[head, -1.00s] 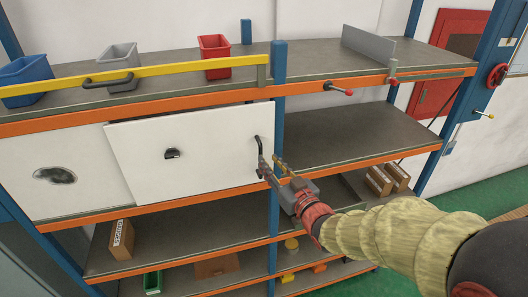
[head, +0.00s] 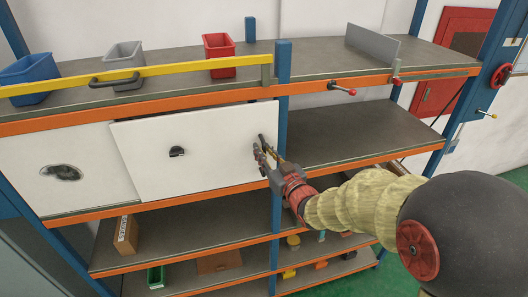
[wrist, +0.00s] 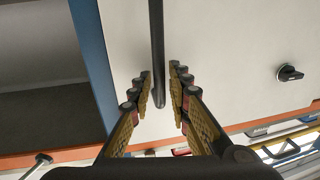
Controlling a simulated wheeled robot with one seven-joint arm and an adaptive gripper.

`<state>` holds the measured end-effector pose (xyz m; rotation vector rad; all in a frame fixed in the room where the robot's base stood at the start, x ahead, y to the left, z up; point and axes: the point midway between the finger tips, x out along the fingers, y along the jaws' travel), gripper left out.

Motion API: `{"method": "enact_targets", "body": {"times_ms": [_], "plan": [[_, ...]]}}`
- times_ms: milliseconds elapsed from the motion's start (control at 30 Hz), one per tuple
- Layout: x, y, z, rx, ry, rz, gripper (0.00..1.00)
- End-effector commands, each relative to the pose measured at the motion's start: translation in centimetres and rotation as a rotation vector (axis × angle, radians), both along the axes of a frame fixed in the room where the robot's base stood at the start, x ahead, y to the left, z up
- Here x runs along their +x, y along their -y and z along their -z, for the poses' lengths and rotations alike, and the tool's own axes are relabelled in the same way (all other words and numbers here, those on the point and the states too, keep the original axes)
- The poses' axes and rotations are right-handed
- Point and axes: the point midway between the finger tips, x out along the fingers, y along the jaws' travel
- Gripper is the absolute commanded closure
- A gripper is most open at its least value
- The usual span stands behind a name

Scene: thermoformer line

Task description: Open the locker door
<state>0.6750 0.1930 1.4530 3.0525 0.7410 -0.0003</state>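The locker door (head: 205,165) is a white panel on the middle shelf level, in front of another white panel to its left. It has a dark vertical bar handle (head: 262,140) near its right edge and a small black knob (head: 177,152) left of that. My gripper (head: 263,155) is at the handle and partly covers it. In the wrist view, my gripper (wrist: 160,72) is open, with one finger on each side of the handle (wrist: 157,45). Gaps show between the fingers and the bar. The knob (wrist: 289,73) is to the right.
The left white panel (head: 70,190) has a dark oval recess. A yellow bar (head: 170,70) crosses above the door, with blue, grey and red bins behind it. A blue post (head: 275,215) stands beside the door. The shelf bay (head: 350,135) to the right is empty.

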Motion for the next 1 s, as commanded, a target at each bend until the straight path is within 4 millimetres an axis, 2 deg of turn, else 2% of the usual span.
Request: {"method": "enact_targets", "body": {"times_ms": [300, 1000], "plan": [[0.0, 0.01, -0.01, 0.0, 0.0, 0.0, 1.0], [-0.01, -0.03, 0.0, 0.0, 0.0, 0.0, 1.0]]}}
